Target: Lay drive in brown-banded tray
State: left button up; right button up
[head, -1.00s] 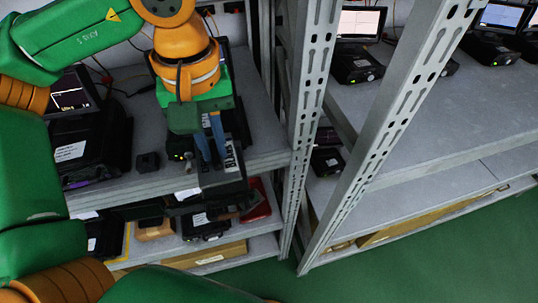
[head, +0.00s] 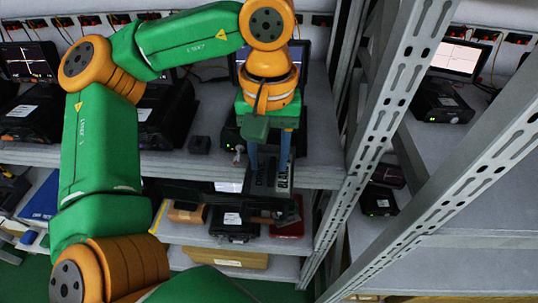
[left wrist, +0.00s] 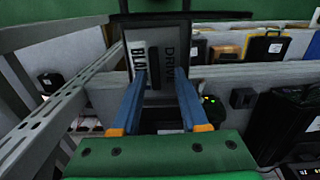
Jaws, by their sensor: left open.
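My left gripper (head: 269,168) points down at the front edge of the upper shelf, its two blue fingers apart. Below the fingertips is a dark flat tray-like piece (head: 262,191) with a pale label strip. No brown band is clearly readable. My right gripper is not in view.
The upper shelf (head: 215,166) holds black test units with screens and a small dark block (head: 200,145). A perforated grey rack post (head: 385,150) stands close right of my gripper.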

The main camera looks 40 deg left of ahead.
aim_at(271, 166)
pick_arm(q)
jog(key=r, duration=0.6)
jog(key=shift+d, duration=0.25)
notch_tip(271, 166, up, 6)
jog(key=p, duration=0.3)
jog(key=shift+s+f+p, duration=0.1)
jog(key=shift+p, duration=0.25)
jog(key=shift+a, duration=0.1)
